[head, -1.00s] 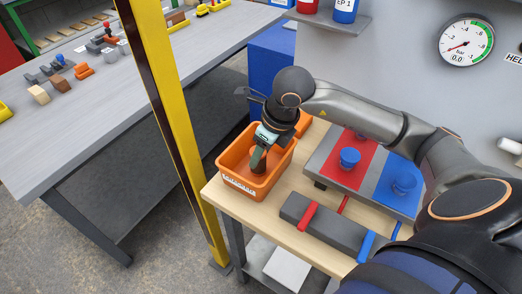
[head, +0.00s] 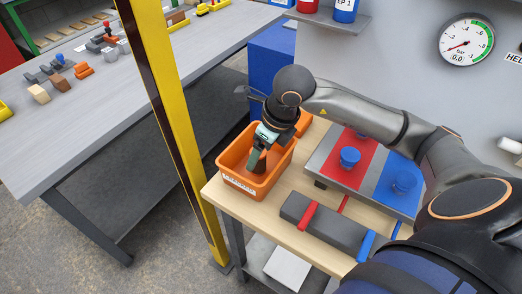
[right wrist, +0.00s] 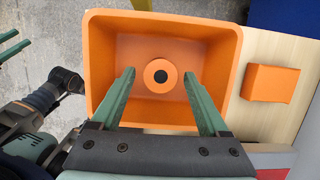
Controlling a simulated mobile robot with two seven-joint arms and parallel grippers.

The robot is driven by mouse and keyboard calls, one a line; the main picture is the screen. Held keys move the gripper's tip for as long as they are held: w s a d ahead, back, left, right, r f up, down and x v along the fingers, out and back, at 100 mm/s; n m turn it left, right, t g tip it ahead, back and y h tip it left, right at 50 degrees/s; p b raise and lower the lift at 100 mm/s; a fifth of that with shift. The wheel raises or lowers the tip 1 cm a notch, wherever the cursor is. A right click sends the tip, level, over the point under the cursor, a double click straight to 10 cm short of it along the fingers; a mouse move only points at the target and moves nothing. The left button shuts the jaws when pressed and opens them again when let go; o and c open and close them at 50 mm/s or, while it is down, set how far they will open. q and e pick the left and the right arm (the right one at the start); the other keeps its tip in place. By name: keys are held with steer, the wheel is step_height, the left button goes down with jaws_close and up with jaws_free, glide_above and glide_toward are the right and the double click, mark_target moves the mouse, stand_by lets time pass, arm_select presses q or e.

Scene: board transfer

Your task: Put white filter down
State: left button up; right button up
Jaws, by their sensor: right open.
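My right gripper (right wrist: 160,98) is open and empty above an orange bin (right wrist: 102,60); in the head view it also reaches into that bin (head: 258,192). A round orange piece with a dark centre (right wrist: 160,84) lies on the bin floor, between the fingers as the right wrist view sees it, with no visible contact. In the head view it is mostly hidden by the gripper and bin wall. I see no white filter in either view. Two green finger-like tips (right wrist: 14,46), possibly my left gripper, are cut off at the left edge of the right wrist view.
The bin stands at the left end of a wooden table (head: 247,226), beside a yellow post (head: 172,110). An orange block (right wrist: 270,83) lies behind the bin. A red and blue panel (head: 345,172) and a grey block with red and blue handles (head: 325,222) stand right of it.

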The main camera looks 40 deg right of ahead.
steer(key=v, duration=1.2)
steer(key=shift+p, duration=0.3)
